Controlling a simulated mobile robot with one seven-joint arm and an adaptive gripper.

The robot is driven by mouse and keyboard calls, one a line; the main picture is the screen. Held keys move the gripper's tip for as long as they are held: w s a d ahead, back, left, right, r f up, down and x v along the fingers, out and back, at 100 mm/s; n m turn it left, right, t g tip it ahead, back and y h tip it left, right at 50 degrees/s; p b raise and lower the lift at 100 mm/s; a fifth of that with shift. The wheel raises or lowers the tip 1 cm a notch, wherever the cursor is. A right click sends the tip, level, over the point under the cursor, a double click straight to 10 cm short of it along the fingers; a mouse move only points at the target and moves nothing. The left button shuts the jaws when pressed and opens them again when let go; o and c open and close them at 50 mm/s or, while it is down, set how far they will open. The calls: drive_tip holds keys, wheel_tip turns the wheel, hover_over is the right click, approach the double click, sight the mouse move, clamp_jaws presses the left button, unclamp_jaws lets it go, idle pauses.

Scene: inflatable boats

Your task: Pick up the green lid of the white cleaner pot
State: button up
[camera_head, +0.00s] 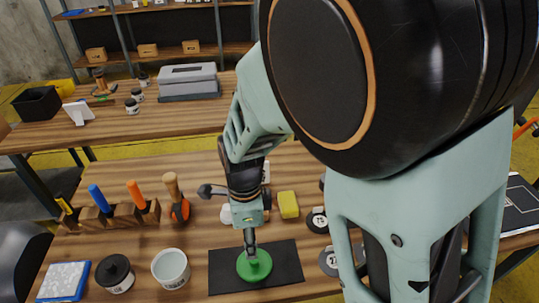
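The green lid (256,269) is round with a small raised knob and lies on a black mat (222,278) near the front of the workbench. My gripper (250,247) points down over the lid, with its fingertips at or just above the knob. The fingers overlap in this view, so I cannot tell whether they are open or shut, or whether they touch the knob. A white pot (171,270), open at the top, stands left of the mat; I cannot read any label on it.
A wooden rack (124,217) holds several coloured-handled tools behind. A yellow block (288,205) and dark discs (317,220) lie right of my gripper. My arm hides much of the right side.

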hover_over(254, 263)
drive_tip(key=f, duration=0.4)
drive_tip(key=shift+w+a+f, duration=0.15)
drive_tip(key=shift+w+a, duration=0.2)
drive_tip(key=shift+w, duration=0.05)
drive_tip(key=f, duration=0.3)
drive_tip(key=f+b, duration=0.1)
drive_tip(key=f, duration=0.1)
drive_tip(key=shift+d, duration=0.3)
drive_tip(key=shift+c, duration=0.2)
drive_tip(key=c, duration=1)
